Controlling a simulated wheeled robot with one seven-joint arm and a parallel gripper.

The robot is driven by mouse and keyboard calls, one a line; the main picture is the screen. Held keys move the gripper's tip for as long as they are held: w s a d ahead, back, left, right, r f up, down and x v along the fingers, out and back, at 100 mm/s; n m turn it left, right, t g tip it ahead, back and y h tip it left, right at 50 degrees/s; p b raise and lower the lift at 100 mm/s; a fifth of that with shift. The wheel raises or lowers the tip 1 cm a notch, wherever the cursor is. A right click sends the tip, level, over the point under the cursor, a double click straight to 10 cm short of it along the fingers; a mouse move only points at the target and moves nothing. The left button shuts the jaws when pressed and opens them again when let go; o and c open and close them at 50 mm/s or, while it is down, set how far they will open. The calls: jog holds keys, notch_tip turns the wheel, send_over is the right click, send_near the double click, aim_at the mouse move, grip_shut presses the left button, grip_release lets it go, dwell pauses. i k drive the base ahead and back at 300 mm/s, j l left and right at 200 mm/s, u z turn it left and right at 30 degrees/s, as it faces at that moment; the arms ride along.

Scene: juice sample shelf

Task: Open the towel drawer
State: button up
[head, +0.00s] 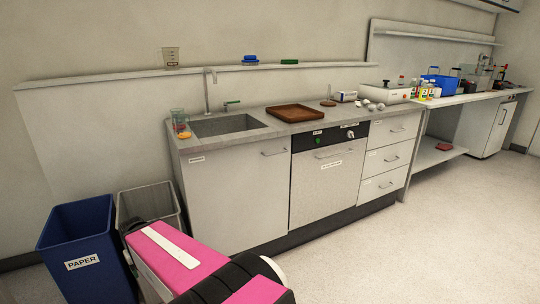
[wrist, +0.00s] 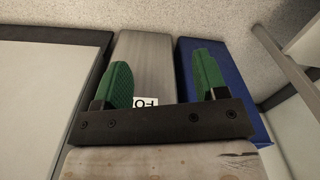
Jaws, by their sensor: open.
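A stack of three white drawers (head: 386,157) with bar handles is at the right end of the sink counter in the head view. All three look shut. Small labels on them are too small to read, so I cannot tell which is the towel drawer. My gripper (wrist: 163,80) is open in the wrist view, its two green fingers apart with nothing held between them. It faces the bins, away from the drawers. In the head view my pink and black arm shows at the bottom, and the gripper is not seen there.
A blue paper bin (head: 86,250) and a grey bin (head: 150,202) stand left of the sink cabinet (head: 237,195). A dishwasher-like unit (head: 325,185) stands between that cabinet and the drawers. An open low shelf (head: 437,152) is to the right. The floor (head: 430,240) before the drawers is clear.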

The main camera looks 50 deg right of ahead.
aim_at(383, 132)
jog(key=z, duration=2.7)
jog(key=i+l, duration=0.1)
jog(key=i, duration=0.25)
jog(key=z, duration=0.05)
